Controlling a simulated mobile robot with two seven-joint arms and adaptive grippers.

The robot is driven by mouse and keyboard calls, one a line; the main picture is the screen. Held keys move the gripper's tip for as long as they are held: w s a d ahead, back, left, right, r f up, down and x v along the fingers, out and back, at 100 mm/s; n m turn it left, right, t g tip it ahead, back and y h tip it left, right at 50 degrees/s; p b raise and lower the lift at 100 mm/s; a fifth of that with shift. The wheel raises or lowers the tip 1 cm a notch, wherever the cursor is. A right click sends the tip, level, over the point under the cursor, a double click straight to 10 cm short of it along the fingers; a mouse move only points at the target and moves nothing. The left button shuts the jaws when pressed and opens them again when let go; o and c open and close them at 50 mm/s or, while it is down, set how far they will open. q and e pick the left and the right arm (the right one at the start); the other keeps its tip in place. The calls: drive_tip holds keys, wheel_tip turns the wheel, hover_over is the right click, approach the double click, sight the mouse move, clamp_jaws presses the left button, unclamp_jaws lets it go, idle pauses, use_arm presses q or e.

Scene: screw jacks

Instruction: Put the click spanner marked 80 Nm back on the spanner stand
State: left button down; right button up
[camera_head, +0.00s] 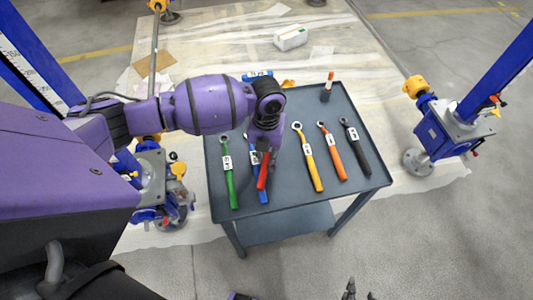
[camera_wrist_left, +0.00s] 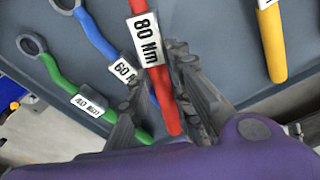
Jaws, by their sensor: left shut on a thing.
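The red spanner (camera_head: 263,172) is marked 80 Nm on a white label, readable in the left wrist view (camera_wrist_left: 146,38). My left gripper (camera_head: 264,150) is shut on its red handle, with one finger each side in the left wrist view (camera_wrist_left: 168,108). In the head view the spanner overlaps the blue spanner (camera_head: 263,195); whether it touches the surface cannot be told. The grey spanner stand (camera_head: 295,203) is a table with spanners lying in a row. My right gripper (camera_head: 358,292) shows only as dark tips at the bottom edge.
The green spanner (camera_head: 231,185) lies left of the blue one. The yellow (camera_head: 312,170), orange (camera_head: 335,158) and black (camera_head: 357,150) spanners lie to the right. A red-capped marker (camera_head: 327,86) stands at the back. A blue jack (camera_head: 445,130) stands right of the table.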

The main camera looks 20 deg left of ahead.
sight(267, 155)
use_arm(q)
drive_tip(key=shift+s+f, duration=0.1)
drive_tip(key=shift+f, duration=0.1)
drive_tip(key=c, duration=1.6)
unclamp_jaws()
drive_tip(key=shift+f, duration=0.1)
drive_tip(key=shift+a, duration=0.1)
drive_tip(key=shift+r, duration=0.4)
drive_tip(key=r, duration=1.2)
drive_tip(key=shift+w+r+p, duration=0.3)
drive_tip(key=shift+w+p, duration=0.1)
